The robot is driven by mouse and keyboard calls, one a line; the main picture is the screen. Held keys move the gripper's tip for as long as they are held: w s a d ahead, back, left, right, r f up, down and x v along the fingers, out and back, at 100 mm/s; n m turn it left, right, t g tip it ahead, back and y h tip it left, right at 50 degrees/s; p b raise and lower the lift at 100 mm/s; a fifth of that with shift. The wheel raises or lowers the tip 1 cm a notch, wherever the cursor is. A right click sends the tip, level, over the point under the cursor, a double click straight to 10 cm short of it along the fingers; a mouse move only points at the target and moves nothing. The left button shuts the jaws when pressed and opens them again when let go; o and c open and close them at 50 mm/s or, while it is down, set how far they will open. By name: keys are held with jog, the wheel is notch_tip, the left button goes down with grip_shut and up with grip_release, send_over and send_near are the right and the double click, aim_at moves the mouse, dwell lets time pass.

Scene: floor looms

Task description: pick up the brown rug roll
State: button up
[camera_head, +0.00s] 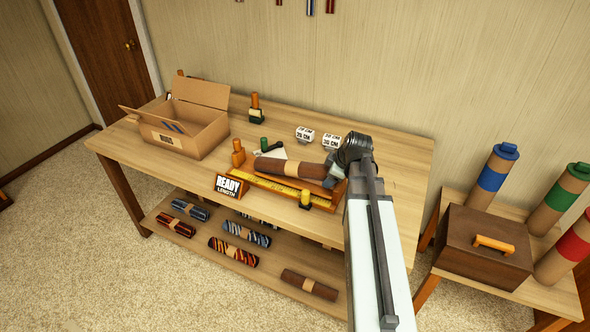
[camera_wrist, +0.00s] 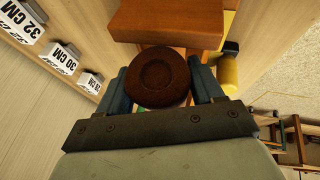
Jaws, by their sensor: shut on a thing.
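A brown rug roll (camera_head: 275,164) with a tan band lies along the measuring stand on the table. My gripper (camera_head: 333,170) is at its right end, partly hidden by my own arm. In the wrist view, the round dark brown end of the roll (camera_wrist: 152,72) sits between the two blue-grey fingers of my gripper (camera_wrist: 160,88), which are shut on it. I cannot tell whether the roll is clear of the stand. Another brown roll with a tan band (camera_head: 309,285) lies on the lower shelf.
The stand has a yellow ruler (camera_head: 275,190) and a yellow peg (camera_head: 305,199); a "READY LENGTH" sign (camera_head: 229,186) is beside it. An open cardboard box (camera_head: 185,128) is at left. White length blocks (camera_head: 305,134) stand behind. Patterned rolls (camera_head: 233,251) fill the shelf. A brown case (camera_head: 483,250) stands right.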

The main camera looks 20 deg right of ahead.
jog(key=c, duration=1.1)
jog(key=shift+r, duration=0.15)
